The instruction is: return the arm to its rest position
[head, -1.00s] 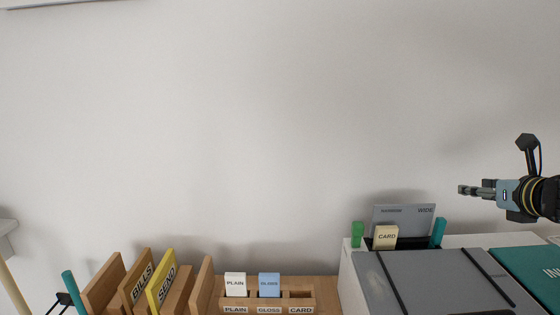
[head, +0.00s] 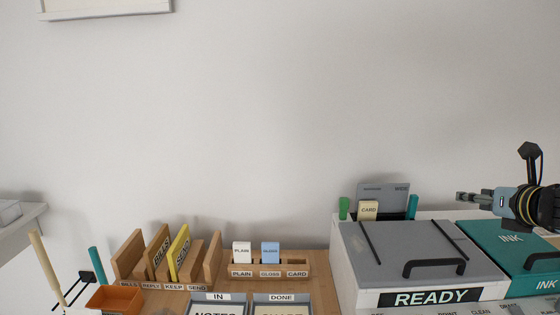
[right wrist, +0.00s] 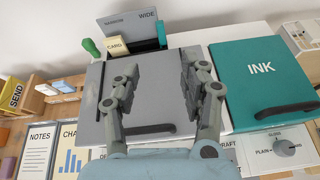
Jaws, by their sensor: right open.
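My right gripper (head: 467,198) is open and empty, above the right rear part of the printer, with bare wall behind it in the head view. In the right wrist view its two fingers (right wrist: 158,78) are spread apart over the grey printer lid (right wrist: 158,60). Nothing is between the fingertips. The cream card marked CARD (head: 368,210) stands in the printer's rear feed, in front of the grey guide plate (head: 384,193). My left gripper is not in view.
The teal INK cover (head: 500,240) is right of the lid (head: 415,250). A wooden holder (head: 268,272) has white PLAIN and blue GLOSS cards; its CARD slot looks empty. A letter rack (head: 165,255), an orange tray (head: 115,298) and NOTES and CHART trays are left. Air above is clear.

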